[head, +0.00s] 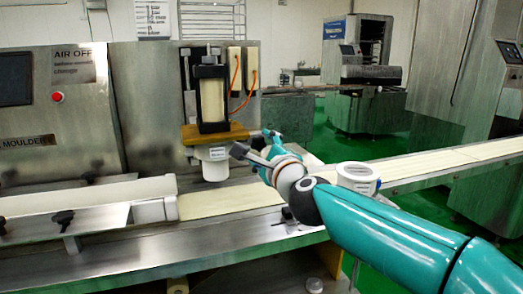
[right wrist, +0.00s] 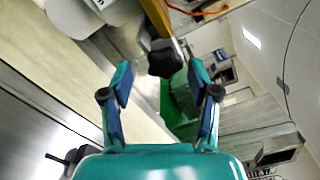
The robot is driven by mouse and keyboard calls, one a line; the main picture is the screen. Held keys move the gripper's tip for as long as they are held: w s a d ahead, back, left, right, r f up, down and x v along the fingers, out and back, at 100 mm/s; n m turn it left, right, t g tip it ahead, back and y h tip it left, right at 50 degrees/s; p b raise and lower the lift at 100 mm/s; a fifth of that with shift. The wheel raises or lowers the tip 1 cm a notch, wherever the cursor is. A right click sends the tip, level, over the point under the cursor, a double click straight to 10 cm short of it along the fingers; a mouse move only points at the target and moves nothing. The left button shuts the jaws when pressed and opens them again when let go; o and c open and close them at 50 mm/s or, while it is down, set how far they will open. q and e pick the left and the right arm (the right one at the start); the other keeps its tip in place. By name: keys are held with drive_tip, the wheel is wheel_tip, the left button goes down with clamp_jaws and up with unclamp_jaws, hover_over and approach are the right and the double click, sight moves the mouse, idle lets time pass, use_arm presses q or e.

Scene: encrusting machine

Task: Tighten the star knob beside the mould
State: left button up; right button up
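The mould (head: 214,164) is a white cylinder under a yellow-orange plate (head: 214,133), above the pale conveyor belt. In the right wrist view, the black star knob (right wrist: 165,60) sits at the end of the yellow plate (right wrist: 156,16). My right gripper (right wrist: 160,84) is open, and its two fingers are well apart. The knob appears ahead of the fingertips, roughly centred between them, with no finger seen touching it. My left gripper is out of view.
Other black knobs, one of them (head: 62,218) at the front left, sit on the steel guards. Orange tubing (head: 236,76) hangs by the black press unit (head: 207,98).

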drive_tip(key=shift+s+r, duration=0.1)
drive_tip(key=shift+s+d, duration=0.2)
drive_tip(key=shift+s, duration=0.35)
drive_tip(key=v, duration=1)
drive_tip(key=shift+s, duration=0.35)
drive_tip(key=shift+d, duration=0.1)
